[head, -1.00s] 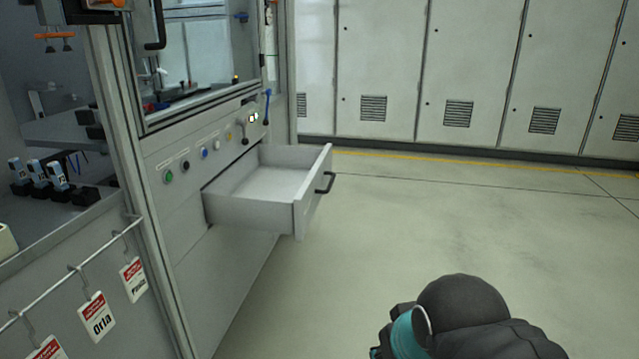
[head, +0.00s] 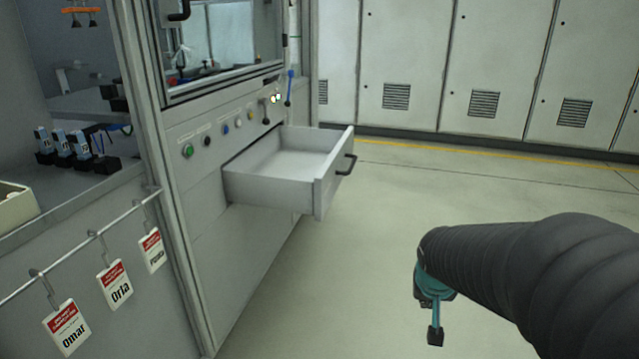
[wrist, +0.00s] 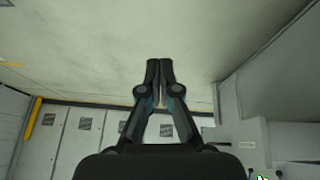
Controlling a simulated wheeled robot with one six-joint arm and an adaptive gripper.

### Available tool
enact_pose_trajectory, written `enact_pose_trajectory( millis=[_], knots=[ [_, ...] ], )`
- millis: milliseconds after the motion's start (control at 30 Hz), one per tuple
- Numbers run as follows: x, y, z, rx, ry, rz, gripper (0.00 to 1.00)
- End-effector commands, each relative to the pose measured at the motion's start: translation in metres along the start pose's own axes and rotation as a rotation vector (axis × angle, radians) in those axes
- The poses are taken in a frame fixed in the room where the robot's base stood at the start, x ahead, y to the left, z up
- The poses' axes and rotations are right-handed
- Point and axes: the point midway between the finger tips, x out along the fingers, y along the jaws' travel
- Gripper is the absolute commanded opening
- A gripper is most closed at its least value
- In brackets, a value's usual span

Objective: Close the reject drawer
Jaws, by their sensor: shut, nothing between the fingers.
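The reject drawer (head: 268,189) is a light grey, empty drawer pulled well out of the machine front in the head view. Its front panel (head: 333,175) carries a dark bar handle (head: 347,164) and faces right. My gripper (head: 435,337) is to the right of the drawer and nearer to me, apart from it, with open floor between. In the wrist view my gripper (wrist: 160,62) shows its two dark fingers together, with nothing held. The wrist view looks upside down, and I cannot make out the drawer handle there.
The machine front (head: 215,125) has several buttons and levers above the drawer. A rail (head: 80,245) with hanging name tags runs along the lower left. Grey cabinets (head: 480,75) line the back wall. The floor (head: 400,190) right of the drawer is clear.

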Motion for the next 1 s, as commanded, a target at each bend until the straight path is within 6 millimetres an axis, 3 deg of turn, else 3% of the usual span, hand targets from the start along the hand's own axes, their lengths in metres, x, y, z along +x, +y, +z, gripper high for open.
enact_pose_trajectory(
  millis=[33, 200, 333, 433, 567, 700, 833, 1000],
  knots=[
    [0.021, 0.003, -0.016, 0.044, 0.040, 0.003, 0.00],
    [0.069, -0.001, -0.081, 0.226, 0.234, -0.068, 0.00],
    [0.090, -0.016, -0.126, 0.373, 0.369, -0.205, 0.00],
    [0.095, -0.034, -0.156, 0.483, 0.449, -0.356, 0.00],
    [0.082, -0.064, -0.189, 0.622, 0.508, -0.603, 0.00],
    [0.042, -0.097, -0.215, 0.752, 0.508, -0.902, 0.00],
    [0.008, -0.119, -0.223, 0.855, 0.437, -1.138, 0.00],
    [-0.014, -0.129, -0.224, 0.971, 0.337, -1.298, 0.00]
  ],
)
